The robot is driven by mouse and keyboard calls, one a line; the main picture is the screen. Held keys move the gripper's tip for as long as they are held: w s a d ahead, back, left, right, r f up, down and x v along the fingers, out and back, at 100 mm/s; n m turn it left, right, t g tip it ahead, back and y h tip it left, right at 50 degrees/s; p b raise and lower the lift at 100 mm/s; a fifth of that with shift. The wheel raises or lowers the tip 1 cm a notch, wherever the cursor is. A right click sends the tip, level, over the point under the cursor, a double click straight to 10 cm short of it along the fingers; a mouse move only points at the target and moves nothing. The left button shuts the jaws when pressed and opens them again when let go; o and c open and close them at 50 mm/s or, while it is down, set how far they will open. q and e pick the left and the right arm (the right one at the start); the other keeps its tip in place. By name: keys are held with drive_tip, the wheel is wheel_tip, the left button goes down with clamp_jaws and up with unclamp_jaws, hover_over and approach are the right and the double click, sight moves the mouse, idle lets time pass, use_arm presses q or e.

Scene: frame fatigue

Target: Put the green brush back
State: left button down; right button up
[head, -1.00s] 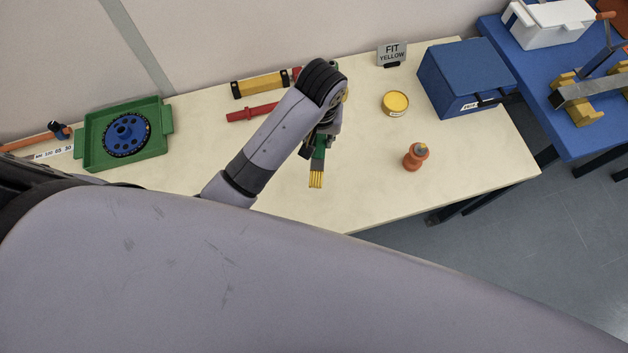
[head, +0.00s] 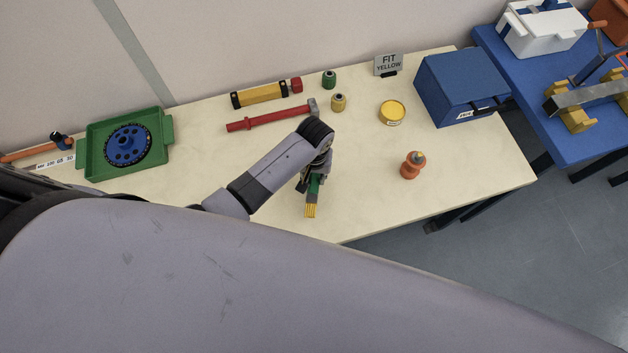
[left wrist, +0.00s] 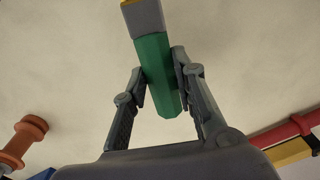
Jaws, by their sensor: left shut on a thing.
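The green brush (head: 313,190) has a green handle, a grey band and yellow bristles. It is in my left gripper (head: 318,176), with the bristles pointing toward the table's front edge. In the left wrist view, both fingers of my left gripper (left wrist: 158,88) are closed on the green handle (left wrist: 157,72), and the grey band shows beyond it at the top. The brush is over the bare front part of the table; its height above the surface is hard to tell. My right gripper is not in view.
The cream table (head: 215,160) holds a red hammer (head: 268,118), a yellow level-like bar (head: 262,95), a green bottle (head: 329,79), a yellow bottle (head: 338,102), a yellow tin (head: 392,112), an orange spool-like piece (head: 412,166), a green tray (head: 92,157) and a blue box (head: 460,85).

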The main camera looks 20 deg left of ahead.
sight(314, 179)
use_arm(q)
drive_tip(key=shift+f, duration=1.8)
drive_tip(key=c, duration=1.3)
unclamp_jaws()
drive_tip(key=shift+r, duration=0.1)
wheel_tip(314, 179, up, 12)
drive_tip(key=shift+f, duration=0.1)
drive_tip(key=shift+s, duration=0.1)
